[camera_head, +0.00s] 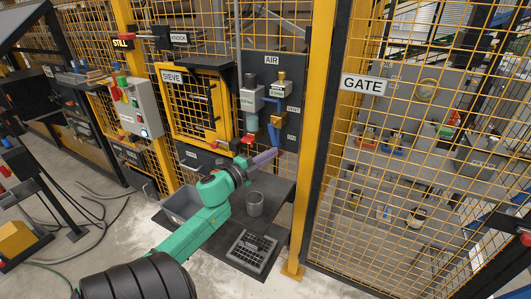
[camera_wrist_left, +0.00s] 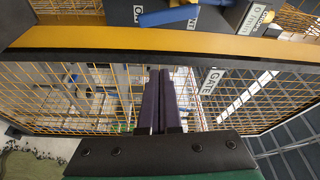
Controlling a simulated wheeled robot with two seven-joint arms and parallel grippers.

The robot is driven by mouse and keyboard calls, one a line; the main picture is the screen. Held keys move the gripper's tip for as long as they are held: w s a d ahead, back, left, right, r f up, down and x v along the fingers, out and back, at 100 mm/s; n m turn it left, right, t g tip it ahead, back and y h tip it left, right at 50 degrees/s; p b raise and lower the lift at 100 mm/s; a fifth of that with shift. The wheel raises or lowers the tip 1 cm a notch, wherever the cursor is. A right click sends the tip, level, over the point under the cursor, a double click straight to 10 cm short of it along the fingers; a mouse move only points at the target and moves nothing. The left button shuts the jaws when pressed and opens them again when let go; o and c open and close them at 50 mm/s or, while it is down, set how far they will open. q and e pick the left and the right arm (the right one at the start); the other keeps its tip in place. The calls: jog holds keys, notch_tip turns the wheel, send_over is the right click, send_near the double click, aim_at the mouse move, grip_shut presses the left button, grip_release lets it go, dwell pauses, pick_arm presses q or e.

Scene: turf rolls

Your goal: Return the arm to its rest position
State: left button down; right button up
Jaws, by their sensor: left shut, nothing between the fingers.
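My left arm is green and reaches in from the lower left of the head view. My left gripper (camera_head: 270,156) has purple fingers, closed together, in front of the dark AIR panel (camera_head: 291,75). The fingertips are just below the blue handle (camera_head: 273,133) on that panel; I cannot tell whether they touch it. In the left wrist view the two fingers (camera_wrist_left: 160,75) lie side by side with nothing between them. They point toward a yellow post (camera_wrist_left: 200,45) and the mesh beyond it. My right gripper is not seen.
A GATE sign (camera_head: 364,84) hangs on yellow mesh at the right. A yellow SIEVE door (camera_head: 193,100) is left of the AIR panel. Floor at the left has cables.

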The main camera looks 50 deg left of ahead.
pick_arm(q)
jog(key=s, duration=0.3)
jog(key=shift+s+a+f, duration=0.1)
jog(key=shift+a+f, duration=0.2)
jog(key=shift+a, duration=0.05)
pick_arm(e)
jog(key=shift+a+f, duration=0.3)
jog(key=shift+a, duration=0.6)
